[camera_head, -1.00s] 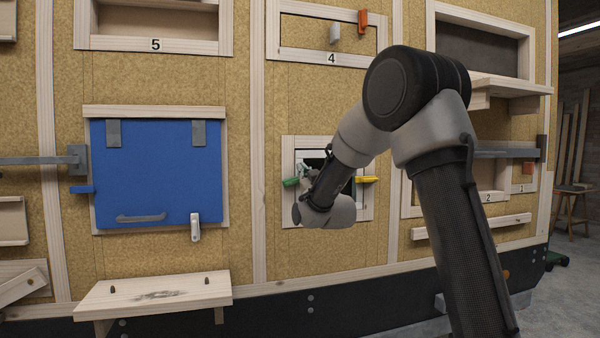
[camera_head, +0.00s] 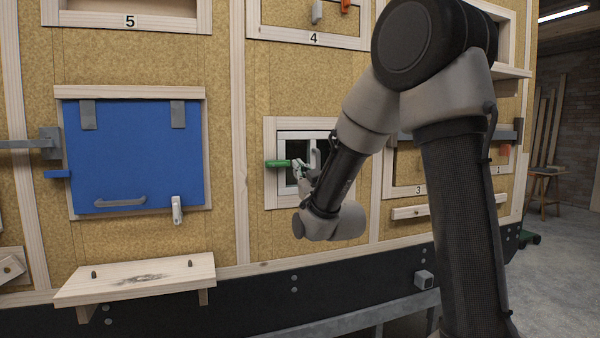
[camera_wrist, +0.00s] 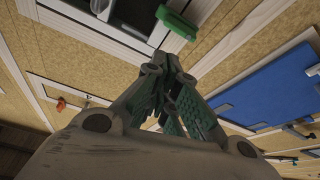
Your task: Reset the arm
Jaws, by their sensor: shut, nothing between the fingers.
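My arm reaches across the right half of the head view, folded at the elbow. My gripper (camera_head: 300,170) is in front of the small window (camera_head: 284,182) with the pale frame and is partly hidden by my own wrist. In the wrist view my gripper (camera_wrist: 165,68) has its fingers together with nothing between them. A green handle (camera_head: 278,163) sticks out at the window's left side. This green handle (camera_wrist: 177,22) also shows just beyond the fingertips in the wrist view. I cannot tell whether the fingers touch it.
A blue hatch (camera_head: 134,155) with a grey handle is left of the window. A wooden shelf (camera_head: 135,279) juts out below it. A ledge (camera_head: 450,206) and numbered compartments are at the right. Open concrete floor (camera_head: 560,260) lies at the far right.

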